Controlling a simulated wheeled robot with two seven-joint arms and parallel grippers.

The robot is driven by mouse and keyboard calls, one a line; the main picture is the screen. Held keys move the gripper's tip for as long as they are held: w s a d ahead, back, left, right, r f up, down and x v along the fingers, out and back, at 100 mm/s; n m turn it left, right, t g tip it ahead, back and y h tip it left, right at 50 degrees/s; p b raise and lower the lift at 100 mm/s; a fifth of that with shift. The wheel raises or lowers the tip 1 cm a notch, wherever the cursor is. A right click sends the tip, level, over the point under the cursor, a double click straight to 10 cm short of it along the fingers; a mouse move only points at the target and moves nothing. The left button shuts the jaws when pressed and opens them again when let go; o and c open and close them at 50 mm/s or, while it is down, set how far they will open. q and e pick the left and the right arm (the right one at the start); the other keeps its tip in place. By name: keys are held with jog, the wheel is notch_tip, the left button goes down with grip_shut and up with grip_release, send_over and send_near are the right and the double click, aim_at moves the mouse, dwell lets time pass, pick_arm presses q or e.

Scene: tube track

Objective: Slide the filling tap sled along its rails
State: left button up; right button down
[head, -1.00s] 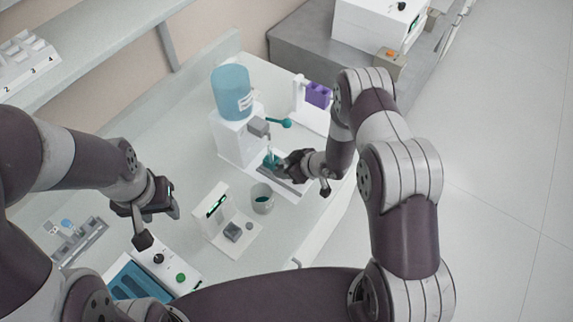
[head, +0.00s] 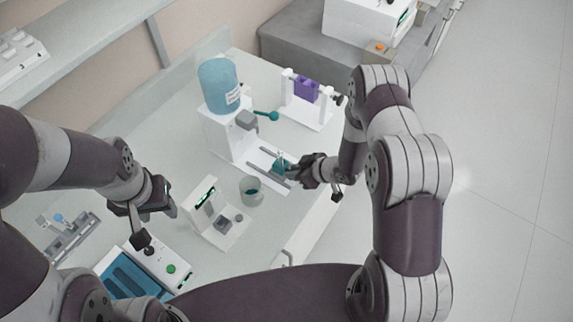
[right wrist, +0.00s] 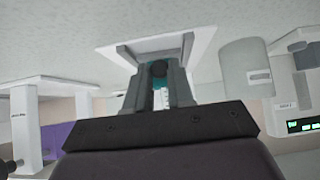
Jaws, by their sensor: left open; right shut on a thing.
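The teal tap sled (head: 280,165) sits on two grey rails (head: 262,176) on a white base, in front of the white dispenser (head: 222,132) with the blue bottle. My right gripper (head: 296,170) is shut on the sled from the right side in the head view and hides part of it. In the right wrist view the teal sled (right wrist: 156,78) shows between the jaws of my right gripper (right wrist: 160,72), and a pale piece with dark marks is there too. My left gripper (head: 155,220) is open and empty over the left part of the bench.
A grey cup (head: 250,191) stands next to the rail base, near a white device (head: 218,216). A control box (head: 160,259) lies below my left gripper. The bench's front edge is close to the rails.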

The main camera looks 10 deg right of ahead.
jog(key=shift+s+d+r, duration=0.1)
jog(key=shift+s+d, duration=0.25)
jog(key=shift+d, duration=0.15)
pick_arm(q)
jog(key=shift+w+a, duration=0.4)
jog(key=shift+a, duration=0.05)
pick_arm(e)
jog(key=shift+s+d, duration=0.15)
jog(key=shift+s, duration=0.1)
jog(key=c, duration=1)
grip_release()
jog(key=shift+c, duration=0.2)
jog(key=shift+o, duration=0.3)
jog(key=shift+s+d, duration=0.1)
jog(key=shift+s, duration=0.05)
pick_arm(q)
jog(key=shift+s+d, duration=0.2)
jog(key=shift+d, duration=0.1)
pick_arm(e)
jog(key=shift+d, duration=0.1)
jog(key=shift+s+d+r, duration=0.15)
jog(key=shift+d+r, duration=0.05)
pick_arm(q)
notch_tip(320, 180, down, 2)
jog(key=shift+w+a+b, duration=0.1)
jog(key=shift+a+b, duration=0.05)
jog(key=shift+b, duration=0.75)
pick_arm(e)
jog(key=v, duration=1.2)
